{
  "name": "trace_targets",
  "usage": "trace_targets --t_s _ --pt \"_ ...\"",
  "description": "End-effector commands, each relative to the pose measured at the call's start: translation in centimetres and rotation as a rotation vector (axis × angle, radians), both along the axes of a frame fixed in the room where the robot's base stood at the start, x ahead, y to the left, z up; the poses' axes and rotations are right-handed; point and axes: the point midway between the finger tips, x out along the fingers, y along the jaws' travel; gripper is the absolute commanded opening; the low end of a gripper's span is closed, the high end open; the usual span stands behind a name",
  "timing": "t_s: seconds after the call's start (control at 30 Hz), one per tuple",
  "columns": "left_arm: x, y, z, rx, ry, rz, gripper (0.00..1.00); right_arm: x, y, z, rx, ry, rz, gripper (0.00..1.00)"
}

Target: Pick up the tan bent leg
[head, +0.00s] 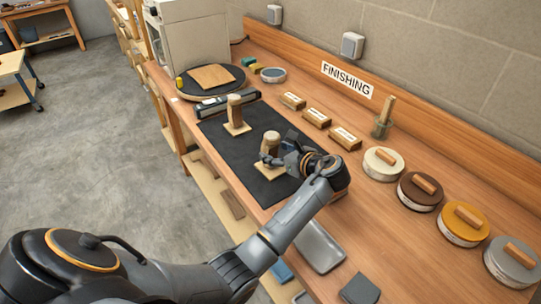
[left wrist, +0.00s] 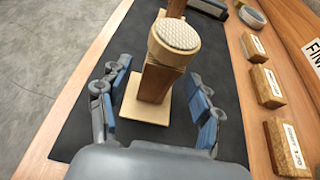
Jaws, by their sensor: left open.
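A tan bent leg (head: 270,139) stands on a pale square base (head: 267,171) on the dark mat, partly hidden by my left gripper in the head view. In the left wrist view this leg (left wrist: 157,83) has a brown post and a cream round end with a textured face. My left gripper (head: 282,151) is open, its blue-padded fingers spread on either side of the leg and apart from it; it also shows in the left wrist view (left wrist: 158,78). A second, similar leg (head: 235,110) stands on its own base farther back. My right gripper is not in view.
The dark mat (head: 215,135) lies on a wooden bench. Several labelled blocks (head: 317,117) line its right side. A grey tray (head: 320,246) lies nearer me.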

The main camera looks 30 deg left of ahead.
Motion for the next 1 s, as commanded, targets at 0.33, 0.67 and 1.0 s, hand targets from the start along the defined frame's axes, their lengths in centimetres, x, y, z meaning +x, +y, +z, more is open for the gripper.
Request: trace_targets --t_s 0.33,0.67,1.0 --pt "1.0 2.9 -1.2 0.001 0.002 0.001 0.64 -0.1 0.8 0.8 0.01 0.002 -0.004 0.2" --pt "2.2 5.9 -2.9 0.0 0.0 0.0 0.64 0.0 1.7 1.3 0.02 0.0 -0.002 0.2" --pt "2.2 5.9 -2.9 0.0 -0.001 -0.001 0.36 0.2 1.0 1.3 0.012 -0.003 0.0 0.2"
